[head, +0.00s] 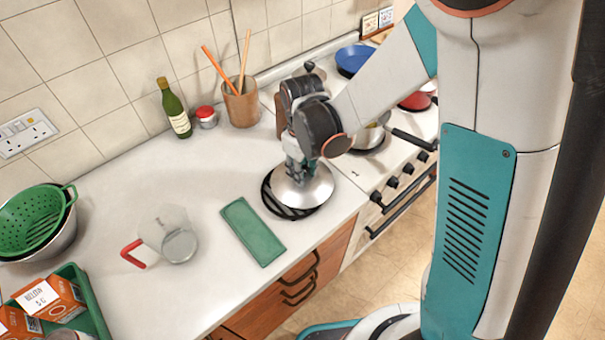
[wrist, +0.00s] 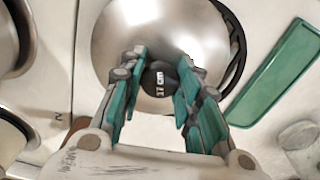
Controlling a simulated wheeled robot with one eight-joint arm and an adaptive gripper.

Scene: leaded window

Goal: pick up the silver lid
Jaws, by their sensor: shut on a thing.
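The silver lid (head: 303,188) is a shiny shallow dome at the front of the white counter, over a black slatted trivet (head: 289,212). In the wrist view the lid (wrist: 203,30) fills the upper middle, with a black knob (wrist: 158,76) marked with pale lettering. My gripper (head: 298,170) points down from above the lid. In the wrist view its teal fingers (wrist: 160,88) stand on either side of the knob and are shut on it. I cannot tell whether the lid touches the trivet.
A green flat tray (head: 252,231) lies left of the lid, with a clear jug (head: 179,245) with a red handle beyond it. The hob with a pan (head: 371,136) is to the right. A utensil pot (head: 240,105) and green bottle (head: 175,110) stand behind.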

